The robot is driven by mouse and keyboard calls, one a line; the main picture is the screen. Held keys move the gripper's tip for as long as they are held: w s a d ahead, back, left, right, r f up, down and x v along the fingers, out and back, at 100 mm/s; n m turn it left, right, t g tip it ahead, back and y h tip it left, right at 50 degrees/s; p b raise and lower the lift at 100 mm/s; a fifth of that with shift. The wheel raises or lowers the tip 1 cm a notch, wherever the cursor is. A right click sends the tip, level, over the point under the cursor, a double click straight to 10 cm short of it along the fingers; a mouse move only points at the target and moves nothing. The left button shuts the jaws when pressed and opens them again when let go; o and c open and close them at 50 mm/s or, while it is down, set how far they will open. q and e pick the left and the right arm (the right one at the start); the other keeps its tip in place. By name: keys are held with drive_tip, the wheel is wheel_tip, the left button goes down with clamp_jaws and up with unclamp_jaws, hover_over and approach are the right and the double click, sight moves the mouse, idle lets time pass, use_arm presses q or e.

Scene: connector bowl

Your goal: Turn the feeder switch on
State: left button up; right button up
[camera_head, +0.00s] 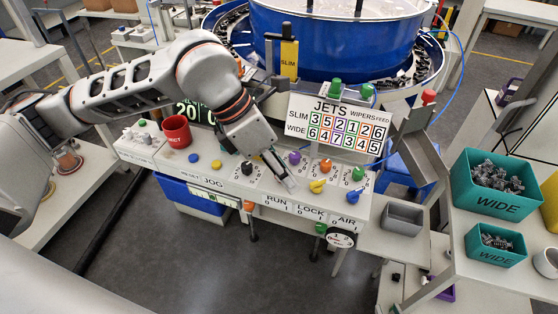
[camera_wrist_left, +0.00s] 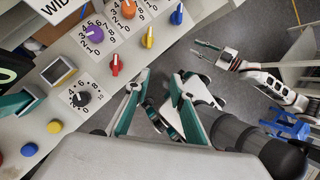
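The front panel (camera_head: 228,180) holds several coloured knobs and switches; no label naming a feeder switch is readable. In the left wrist view, a red switch (camera_wrist_left: 115,66), a yellow switch (camera_wrist_left: 148,37) and a blue switch (camera_wrist_left: 177,14) stand in a row. In the head view the yellow switch (camera_head: 317,186) and blue switch (camera_head: 354,196) show; my left gripper hides the red one. My left gripper (camera_head: 283,178) reaches down over the panel, above the RUN label. Its teal fingers (camera_wrist_left: 158,82) are apart and empty, close to the red switch. My right gripper (camera_wrist_left: 205,52) hangs open and empty away from the panel.
A red mug (camera_head: 176,131) stands left. The blue bowl (camera_head: 340,45) is behind; teal bins (camera_head: 496,207) are right. Floor in front is mostly clear.

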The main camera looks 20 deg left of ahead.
use_arm(q)
drive_tip(key=w+a+r+t+y, duration=0.2)
drive_tip(key=w+a, duration=0.2)
drive_tip(key=a, duration=0.1)
drive_tip(key=shift+n, duration=0.3)
drive_tip(key=shift+a+x, duration=0.1)
drive_tip(key=shift+x, duration=1.9)
drive_tip(key=shift+a+x, duration=0.15)
drive_tip(key=shift+x, duration=1.8)
drive_tip(key=shift+f, duration=0.1)
clamp_jaws()
